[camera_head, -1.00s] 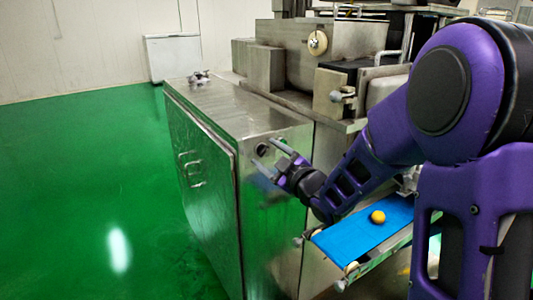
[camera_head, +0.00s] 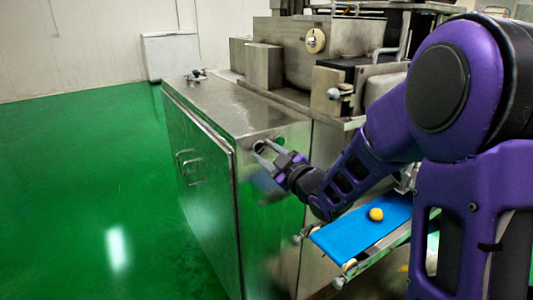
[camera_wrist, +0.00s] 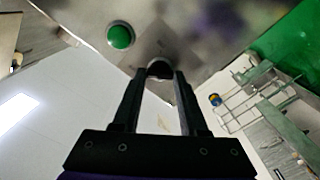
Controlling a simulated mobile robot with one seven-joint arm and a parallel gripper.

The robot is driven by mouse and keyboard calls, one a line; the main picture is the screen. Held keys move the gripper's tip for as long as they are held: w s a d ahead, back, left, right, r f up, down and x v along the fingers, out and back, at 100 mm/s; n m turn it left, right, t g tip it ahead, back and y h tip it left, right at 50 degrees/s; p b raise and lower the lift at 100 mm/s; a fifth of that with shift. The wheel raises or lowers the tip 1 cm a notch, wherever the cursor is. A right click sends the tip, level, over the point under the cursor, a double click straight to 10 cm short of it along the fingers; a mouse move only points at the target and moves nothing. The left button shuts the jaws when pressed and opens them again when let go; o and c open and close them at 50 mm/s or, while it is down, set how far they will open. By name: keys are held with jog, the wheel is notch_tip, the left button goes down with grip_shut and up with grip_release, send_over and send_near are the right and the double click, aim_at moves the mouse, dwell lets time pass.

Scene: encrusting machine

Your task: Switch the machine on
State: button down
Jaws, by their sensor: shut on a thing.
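The machine is a shiny steel cabinet (camera_head: 230,108) with more steel units behind it. In the wrist view its panel carries a domed green button (camera_wrist: 121,36) and a dark round knob (camera_wrist: 159,68) on a square plate. My gripper (camera_head: 262,152) is at the upper part of the cabinet's end face, at the knob. In the wrist view the two fingers of my gripper (camera_wrist: 159,78) stand on either side of the knob, shut on it. The green button is just left of the fingers, untouched. The knob's pointer and marks cannot be made out.
A blue conveyor belt (camera_head: 348,236) with a yellow-orange ball (camera_head: 376,214) lies below and right of my forearm. The green floor (camera_head: 90,190) left of the cabinet is clear. A grey panel (camera_head: 171,56) stands by the back wall.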

jog(key=m, duration=0.3)
jog(key=shift+m, duration=0.3)
jog(key=m, duration=0.4)
jog(key=shift+r+m+p, duration=0.15)
jog(key=shift+m+p, duration=0.15)
jog(key=shift+p, duration=0.05)
jog(key=m+p, duration=0.1)
jog(key=m, duration=0.3)
jog(key=shift+w+m+p, duration=0.1)
jog(key=shift+m+p, duration=0.2)
jog(key=shift+p, duration=0.05)
jog(key=shift+m+p, duration=1.05)
jog(key=shift+m, duration=1.15)
jog(key=shift+c, duration=2.2)
grip_release()
jog(key=shift+d+f, duration=0.1)
jog(key=shift+f, duration=0.1)
